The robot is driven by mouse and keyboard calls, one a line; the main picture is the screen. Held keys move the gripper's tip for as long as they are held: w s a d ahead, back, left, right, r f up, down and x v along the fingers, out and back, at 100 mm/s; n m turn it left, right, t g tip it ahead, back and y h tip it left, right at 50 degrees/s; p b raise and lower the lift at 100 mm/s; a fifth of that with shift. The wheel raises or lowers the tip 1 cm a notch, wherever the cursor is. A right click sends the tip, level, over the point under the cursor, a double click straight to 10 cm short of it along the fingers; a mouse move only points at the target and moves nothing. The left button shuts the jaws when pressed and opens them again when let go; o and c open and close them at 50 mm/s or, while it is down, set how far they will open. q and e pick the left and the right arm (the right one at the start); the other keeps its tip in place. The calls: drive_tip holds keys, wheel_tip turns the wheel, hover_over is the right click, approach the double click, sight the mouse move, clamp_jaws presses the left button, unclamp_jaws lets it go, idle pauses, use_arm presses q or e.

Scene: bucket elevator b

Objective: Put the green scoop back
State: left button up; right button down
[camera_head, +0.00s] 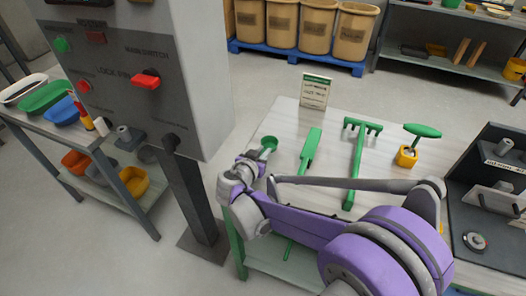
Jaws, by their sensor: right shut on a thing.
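The green scoop (269,142) shows as a small round green bowl at the left part of the white-topped table (285,118). My right gripper (253,157) is just in front of and to the left of the bowl, at the table's left edge. It is shut on the scoop, whose handle is mostly hidden by the gripper. I cannot tell whether the scoop touches the tabletop. My left gripper is not in view.
A small sign (315,91) stands at the back. A grey control cabinet (185,75) rises to the left.

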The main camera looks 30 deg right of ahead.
drive_tip(key=shift+f+b, duration=0.45)
drive_tip(key=shift+f, duration=0.2)
drive_tip(key=c, duration=0.8)
unclamp_jaws()
drive_tip(key=shift+o, duration=0.2)
